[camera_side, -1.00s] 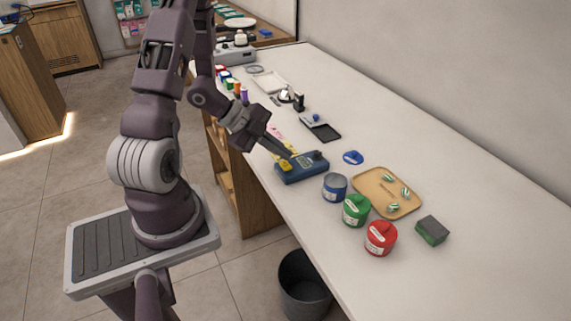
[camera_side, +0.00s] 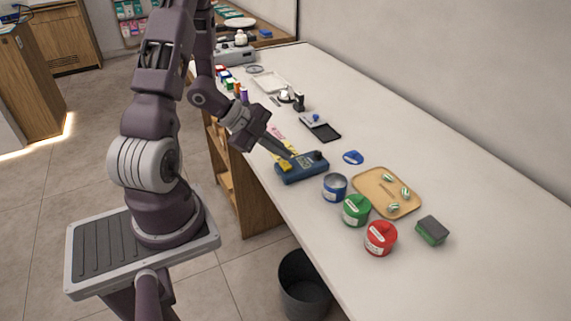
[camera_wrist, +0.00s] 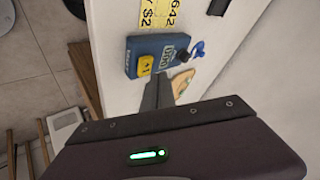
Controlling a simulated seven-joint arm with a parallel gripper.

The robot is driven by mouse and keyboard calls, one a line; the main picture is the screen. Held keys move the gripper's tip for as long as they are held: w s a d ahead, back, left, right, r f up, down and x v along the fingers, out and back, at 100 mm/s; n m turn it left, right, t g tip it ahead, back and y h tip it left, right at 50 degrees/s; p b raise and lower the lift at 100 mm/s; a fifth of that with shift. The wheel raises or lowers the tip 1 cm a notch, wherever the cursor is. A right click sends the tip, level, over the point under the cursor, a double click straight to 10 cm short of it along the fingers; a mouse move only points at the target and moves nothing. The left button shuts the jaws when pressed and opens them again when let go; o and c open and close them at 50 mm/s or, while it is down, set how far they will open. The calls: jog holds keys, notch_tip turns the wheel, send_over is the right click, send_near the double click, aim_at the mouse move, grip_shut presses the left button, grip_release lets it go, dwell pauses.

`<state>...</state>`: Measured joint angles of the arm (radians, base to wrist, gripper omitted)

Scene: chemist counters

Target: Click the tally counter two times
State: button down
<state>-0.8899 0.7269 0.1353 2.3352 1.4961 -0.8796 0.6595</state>
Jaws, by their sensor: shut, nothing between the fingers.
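The tally counter (camera_side: 303,169) is a blue box on the counter's near edge, with a small display, a yellow button (camera_side: 285,165) and a black knob on top. It also shows in the wrist view (camera_wrist: 147,46), where its button is marked "+1" (camera_wrist: 146,65). My gripper (camera_side: 292,154) is shut and empty, angled down with its fingertips just above the counter box, close to the display and button. In the wrist view the fingers (camera_wrist: 158,90) end beside the yellow button. I cannot tell whether the tips touch the box.
Right of the box stand an open blue tin (camera_side: 334,187), a green tin (camera_side: 356,211) and a red tin (camera_side: 380,238). Beyond are a blue lid (camera_side: 353,157), a tan tray (camera_side: 373,202) with striped sweets and a sponge (camera_side: 432,230). The wall side is clear.

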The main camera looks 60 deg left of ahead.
aim_at(282, 164)
jog(key=shift+f, duration=0.2)
dwell(0.6)
jog(key=shift+f, duration=0.25)
jog(key=shift+f, duration=0.4)
dwell(0.5)
jog(key=shift+r, duration=0.85)
jog(key=shift+r, duration=2.5)
dwell(0.7)
